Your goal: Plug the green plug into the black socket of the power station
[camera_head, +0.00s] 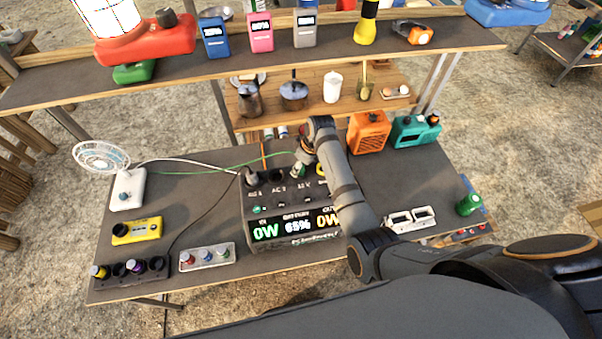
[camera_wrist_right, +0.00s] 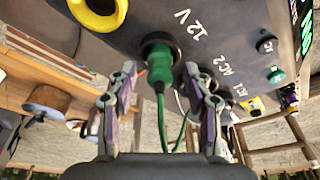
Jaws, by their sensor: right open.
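The power station (camera_head: 292,242) is a dark box with a lit display on the table. The green plug (camera_wrist_right: 160,66) sits at the black socket (camera_wrist_right: 158,44) beside the "12 V" label, its front end inside the socket ring; how deep it goes cannot be told. The plug also shows in the head view (camera_head: 298,170). A yellow socket (camera_wrist_right: 97,12) is beside it. My right gripper (camera_wrist_right: 160,82) is open, with one finger on each side of the plug and gaps between. In the head view the right gripper (camera_head: 305,152) is over the station's top. My left gripper is not in view.
A fan (camera_head: 128,188), a yellow device (camera_head: 137,230) and a white switch strip (camera_head: 207,256) are left of the station. Orange (camera_head: 369,132) and teal (camera_head: 415,131) boxes stand at back right. A long shelf (camera_head: 60,92) spans behind. Cables cross the left side.

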